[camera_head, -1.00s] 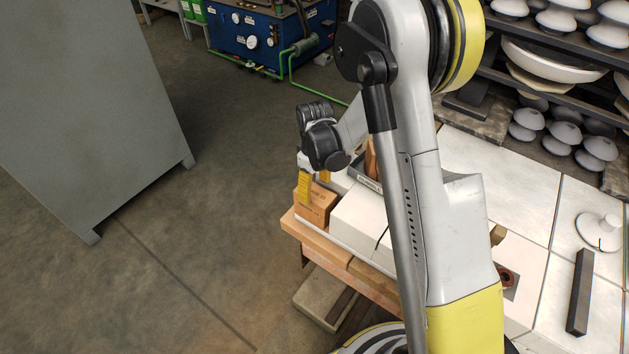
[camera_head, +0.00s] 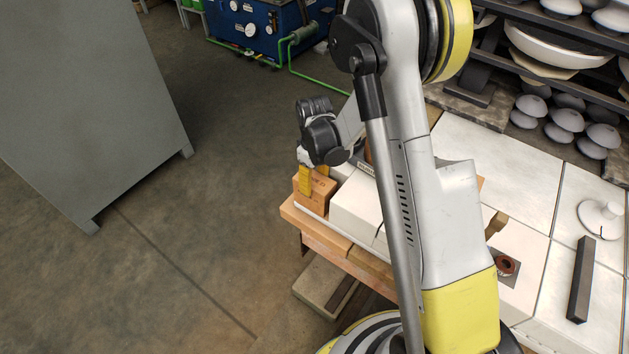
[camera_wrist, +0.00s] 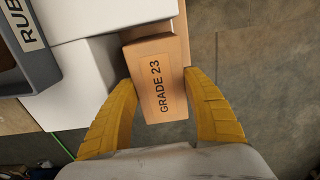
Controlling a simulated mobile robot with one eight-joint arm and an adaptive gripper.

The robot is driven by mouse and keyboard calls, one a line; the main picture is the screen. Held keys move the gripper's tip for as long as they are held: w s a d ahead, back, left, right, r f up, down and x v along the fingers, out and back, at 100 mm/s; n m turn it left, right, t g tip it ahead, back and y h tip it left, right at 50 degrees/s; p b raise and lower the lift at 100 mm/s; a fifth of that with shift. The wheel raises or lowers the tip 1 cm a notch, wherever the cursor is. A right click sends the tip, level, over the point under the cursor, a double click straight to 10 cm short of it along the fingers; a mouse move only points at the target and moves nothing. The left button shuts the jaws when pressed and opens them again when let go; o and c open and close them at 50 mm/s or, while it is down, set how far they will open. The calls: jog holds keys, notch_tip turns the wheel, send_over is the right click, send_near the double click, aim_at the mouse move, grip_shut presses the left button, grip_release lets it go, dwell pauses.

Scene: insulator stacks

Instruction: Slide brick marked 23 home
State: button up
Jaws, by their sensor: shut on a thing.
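The tan brick marked "GRADE 23" (camera_wrist: 160,85) lies at the near left corner of the bench, beside white blocks (camera_wrist: 85,70). It also shows in the head view (camera_head: 320,189). My gripper (camera_wrist: 162,98) has one yellow finger on each side of the brick's near end and is shut on it. In the head view my gripper (camera_head: 314,180) points down at the brick from above. Below the brick in the wrist view, its near end faces my palm. The underside of the brick and its contact with the surface are hidden.
A grey tray with a label (camera_wrist: 24,45) stands left of the white blocks in the wrist view. The wooden bench edge (camera_head: 315,232) is close beside the brick, with open floor beyond. White slabs, a dark bar (camera_head: 581,280) and racked insulators (camera_head: 565,125) lie to the right.

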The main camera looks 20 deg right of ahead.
jog(key=shift+s+d, duration=0.5)
jog(key=shift+s, duration=0.25)
dwell(0.5)
jog(key=o, duration=1.5)
jog(key=shift+c, duration=0.2)
notch_tip(320, 180, up, 12)
jog(key=s+a+r+m+t, duration=0.1)
jog(key=s+r+m+t, duration=0.6)
jog(key=s+r, duration=0.7)
jog(key=s, duration=0.4)
jog(key=shift+s+r, duration=0.15)
jog(key=shift+s, duration=0.05)
